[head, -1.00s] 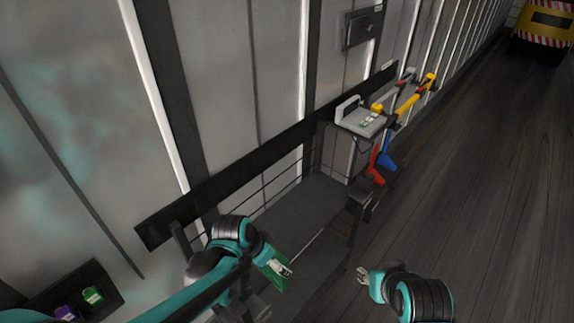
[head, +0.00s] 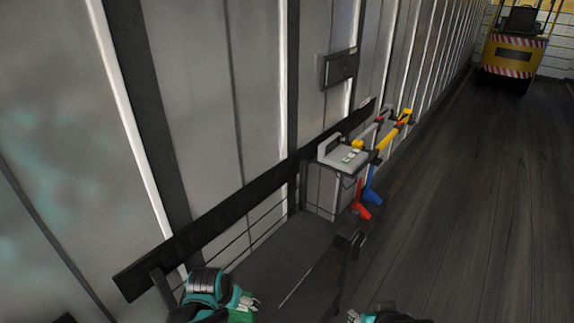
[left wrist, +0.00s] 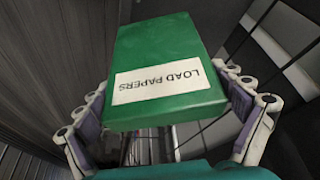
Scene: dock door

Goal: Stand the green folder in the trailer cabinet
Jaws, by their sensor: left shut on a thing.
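The green folder (left wrist: 165,50), with a white label reading LOAD PAPERS, is held between the fingers of my left gripper (left wrist: 172,110) in the left wrist view. In the head view only a small green part of the folder (head: 240,316) shows at the bottom edge, by my left gripper (head: 248,302). A grey wall box with a dark front (head: 339,69) is mounted on the trailer wall, apart from the folder; I cannot tell whether it is the cabinet. My right gripper (head: 353,316) is cut off at the bottom edge, and its fingers are unclear.
A dark rail (head: 215,205) runs along the ribbed wall. A grey stand (head: 345,157) stands beyond the dark platform (head: 290,260). Yellow bars (head: 393,132) and red (head: 361,201) and blue (head: 371,187) pieces are beside it. A yellow vehicle (head: 513,55) is far right. The floor between is clear.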

